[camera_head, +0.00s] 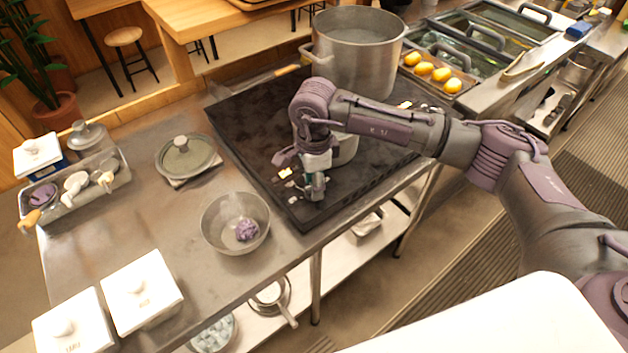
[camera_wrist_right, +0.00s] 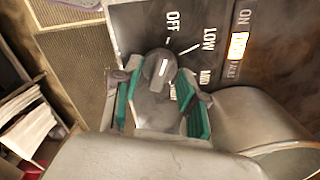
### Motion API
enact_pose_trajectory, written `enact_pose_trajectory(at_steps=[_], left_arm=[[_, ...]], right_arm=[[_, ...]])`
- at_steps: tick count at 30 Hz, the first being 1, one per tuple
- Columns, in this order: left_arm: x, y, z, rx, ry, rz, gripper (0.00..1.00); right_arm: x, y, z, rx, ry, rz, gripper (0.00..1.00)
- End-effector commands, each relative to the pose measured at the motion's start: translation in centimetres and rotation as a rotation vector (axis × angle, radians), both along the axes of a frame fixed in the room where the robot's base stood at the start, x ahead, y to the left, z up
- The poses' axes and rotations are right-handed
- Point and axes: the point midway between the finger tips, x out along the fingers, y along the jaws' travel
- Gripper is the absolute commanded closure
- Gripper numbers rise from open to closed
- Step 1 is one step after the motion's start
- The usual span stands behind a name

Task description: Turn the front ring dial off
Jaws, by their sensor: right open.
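The ring dial (camera_wrist_right: 157,69) is a dark grey knob with a short white mark, seen in the right wrist view. The words OFF, LOW and MID are printed on the panel around it; a further label is partly hidden. My right gripper (camera_wrist_right: 160,85) is open, with its green-padded fingers on either side of the dial. I cannot tell whether they touch it. In the head view, my right gripper (camera_head: 313,183) points down at the near corner of the black stove (camera_head: 245,125) and hides the dial. My left gripper is not in view.
A large steel pot (camera_head: 355,60) stands at the stove's back; a smaller pot is partly behind my right arm. A steel bowl (camera_head: 222,240) with a purple lump sits left of the gripper. A lidded pot (camera_head: 187,157) and white boxes (camera_head: 140,290) stand further left. A lit ON indicator (camera_wrist_right: 239,45) shows beside the dial.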

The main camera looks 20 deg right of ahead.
Motion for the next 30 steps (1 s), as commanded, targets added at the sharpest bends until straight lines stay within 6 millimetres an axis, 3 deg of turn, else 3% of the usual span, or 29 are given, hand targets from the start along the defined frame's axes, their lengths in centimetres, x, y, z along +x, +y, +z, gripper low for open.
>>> enact_pose_trajectory(at_steps=[7,21,30], left_arm=[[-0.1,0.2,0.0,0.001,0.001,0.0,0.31],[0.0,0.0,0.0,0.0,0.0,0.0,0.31],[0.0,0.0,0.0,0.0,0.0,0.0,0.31]], right_arm=[[0.1,0.0,1.7,0.001,-0.003,0.0,0.58],[0.0,0.0,10.7,0.0,-0.002,0.001,0.58],[0.0,0.0,12.0,0.0,0.001,0.0,0.58]])
